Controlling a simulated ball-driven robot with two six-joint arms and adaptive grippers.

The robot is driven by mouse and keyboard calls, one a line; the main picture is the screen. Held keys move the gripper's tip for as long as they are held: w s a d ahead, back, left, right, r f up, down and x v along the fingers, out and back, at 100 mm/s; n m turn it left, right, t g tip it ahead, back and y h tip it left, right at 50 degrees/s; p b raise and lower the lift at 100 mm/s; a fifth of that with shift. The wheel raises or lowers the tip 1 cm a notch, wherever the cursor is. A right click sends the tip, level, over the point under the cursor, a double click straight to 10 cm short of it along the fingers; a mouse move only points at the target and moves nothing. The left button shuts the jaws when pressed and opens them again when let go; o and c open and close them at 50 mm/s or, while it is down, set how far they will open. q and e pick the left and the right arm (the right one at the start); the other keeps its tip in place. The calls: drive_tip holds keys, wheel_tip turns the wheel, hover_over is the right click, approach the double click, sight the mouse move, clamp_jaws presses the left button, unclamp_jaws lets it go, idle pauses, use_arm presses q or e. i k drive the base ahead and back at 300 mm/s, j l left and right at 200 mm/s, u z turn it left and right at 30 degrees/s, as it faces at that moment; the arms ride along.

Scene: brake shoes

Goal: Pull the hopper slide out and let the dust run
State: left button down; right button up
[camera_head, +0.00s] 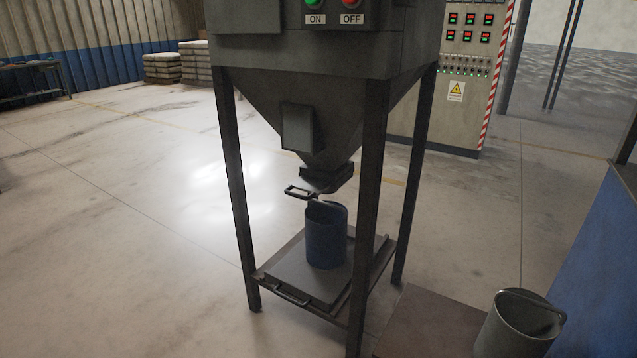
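The hopper (335,115) is a dark metal funnel on a frame of dark legs. The hopper slide (326,186) sits at the funnel's mouth, and its looped handle (298,192) sticks out to the left. A blue bucket (326,240) stands upright on the frame's lower tray (285,272), just under the outlet. The inside of the bucket is mostly hidden, and I cannot tell whether any dust is falling. Neither of my grippers is in view.
A grey bucket (519,325) stands at the lower right on a brown surface (430,318), near a blue panel (600,260). ON and OFF buttons (333,5) sit above the hopper. A control cabinet (462,80) stands behind. The floor to the left is clear.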

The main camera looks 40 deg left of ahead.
sight(316, 186)
drive_tip(key=u, duration=1.3)
